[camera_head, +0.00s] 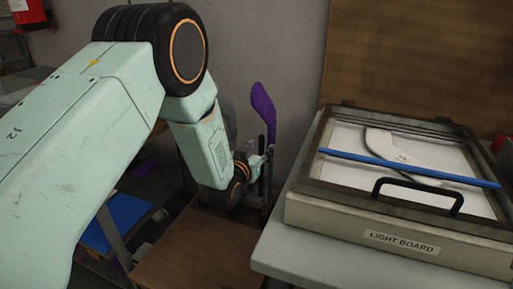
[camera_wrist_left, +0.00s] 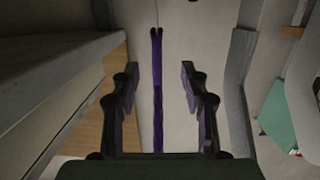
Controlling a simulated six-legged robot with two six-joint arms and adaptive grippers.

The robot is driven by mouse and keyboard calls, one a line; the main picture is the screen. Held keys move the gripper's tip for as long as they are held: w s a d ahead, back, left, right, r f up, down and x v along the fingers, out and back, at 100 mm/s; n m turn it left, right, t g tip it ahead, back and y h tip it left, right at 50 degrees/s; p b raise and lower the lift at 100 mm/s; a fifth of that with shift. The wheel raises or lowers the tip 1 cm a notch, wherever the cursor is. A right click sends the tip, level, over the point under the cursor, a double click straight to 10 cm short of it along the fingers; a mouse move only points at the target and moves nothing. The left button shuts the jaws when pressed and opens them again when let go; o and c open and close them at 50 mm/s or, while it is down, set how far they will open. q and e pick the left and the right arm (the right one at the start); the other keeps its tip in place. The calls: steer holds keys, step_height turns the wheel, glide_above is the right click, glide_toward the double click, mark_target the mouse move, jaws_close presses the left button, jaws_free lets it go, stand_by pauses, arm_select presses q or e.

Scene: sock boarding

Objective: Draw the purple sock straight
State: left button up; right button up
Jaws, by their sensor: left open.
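The purple sock (camera_head: 263,108) stands upright and slightly tilted in the head view, its lower part running down behind my left gripper (camera_head: 261,163). In the left wrist view the sock (camera_wrist_left: 157,95) shows as a narrow purple strip, seen edge-on, running between the two fingers. My left gripper (camera_wrist_left: 159,72) is open, with one dark finger on each side of the strip and a visible gap to each. Whatever supports the sock from below is mostly hidden by the gripper and arm. My right gripper is in neither view.
A light board (camera_head: 400,243) with a black handle (camera_head: 418,191) and a blue bar (camera_head: 410,169) lies on the grey table (camera_head: 277,255) to the right. A brown surface (camera_head: 195,255) is below the gripper. A blue flat item (camera_head: 117,218) lies lower left.

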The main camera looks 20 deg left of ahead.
mark_target(268, 140)
arm_select(q)
steer(key=w, duration=0.1)
steer(key=w+b, duration=0.2)
steer(key=shift+d+f, duration=0.1)
steer(key=shift+d, duration=0.15)
steer(key=shift+w+d+b, duration=0.15)
steer(key=shift+w+b, duration=0.55)
steer(key=shift+w, duration=0.2)
steer(key=shift+w+f+b, duration=0.25)
steer(key=shift+w+b, duration=0.45)
steer(key=shift+w, duration=0.45)
steer(key=shift+w+b, duration=0.4)
steer(key=shift+w, duration=0.25)
steer(key=shift+c, duration=0.3)
